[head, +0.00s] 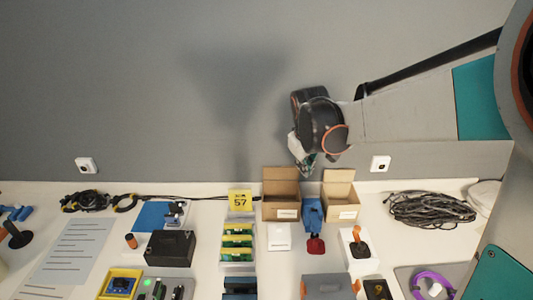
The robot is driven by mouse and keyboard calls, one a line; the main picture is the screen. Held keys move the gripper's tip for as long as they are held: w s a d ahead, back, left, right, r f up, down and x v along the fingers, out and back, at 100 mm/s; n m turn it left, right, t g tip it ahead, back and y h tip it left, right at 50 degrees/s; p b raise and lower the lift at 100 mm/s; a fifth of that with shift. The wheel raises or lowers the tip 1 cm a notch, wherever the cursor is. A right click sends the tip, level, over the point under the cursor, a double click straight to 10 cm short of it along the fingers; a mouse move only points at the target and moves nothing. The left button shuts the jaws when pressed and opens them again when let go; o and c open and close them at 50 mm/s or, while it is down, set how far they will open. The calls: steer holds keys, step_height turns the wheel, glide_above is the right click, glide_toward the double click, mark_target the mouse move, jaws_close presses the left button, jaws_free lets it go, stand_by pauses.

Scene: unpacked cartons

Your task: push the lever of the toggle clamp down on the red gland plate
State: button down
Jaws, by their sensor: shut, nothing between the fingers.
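My gripper (306,163) hangs at the upper middle right in the head view, in front of the wall and above the open cartons. It is small and partly hidden by my wrist, touches nothing and is empty and shut. A blue piece with a red end (315,245) lies on the table between and in front of the cartons. A small metal device (175,213) stands on a blue plate (151,217) at the left. I cannot tell for certain which thing is the toggle clamp, its lever or the red gland plate.
Two open cartons (281,190) (340,195) stand at the table's back. The wall area at the upper left is clear.

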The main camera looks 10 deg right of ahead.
mark_target(315, 206)
steer(key=shift+n+g+h, duration=0.3)
steer(key=shift+n+g, duration=0.2)
steer(key=shift+n, duration=0.1)
steer(key=w+d+f, duration=0.1)
steer(key=w+f, duration=0.2)
steer(key=f, duration=0.2)
steer(key=w+d+f+b, duration=0.1)
steer(key=w+f, duration=0.2)
steer(key=f, duration=0.3)
steer(key=w+d+f+b, duration=0.1)
steer(key=w+d+f, duration=0.1)
steer(key=f, duration=0.3)
steer(key=shift+w+f, duration=0.2)
steer(key=shift+w, duration=0.55)
steer(key=s, duration=0.1)
steer(key=s+d+f+b, duration=0.1)
steer(key=s, duration=0.1)
steer(key=shift+d+f, duration=0.25)
steer(key=shift+d, duration=0.1)
steer(key=shift+s, duration=0.15)
steer(key=shift+s+f+b, duration=0.25)
steer(key=shift+s+b, duration=0.05)
steer(key=shift+s, duration=0.45)
steer(key=shift+d, duration=0.1)
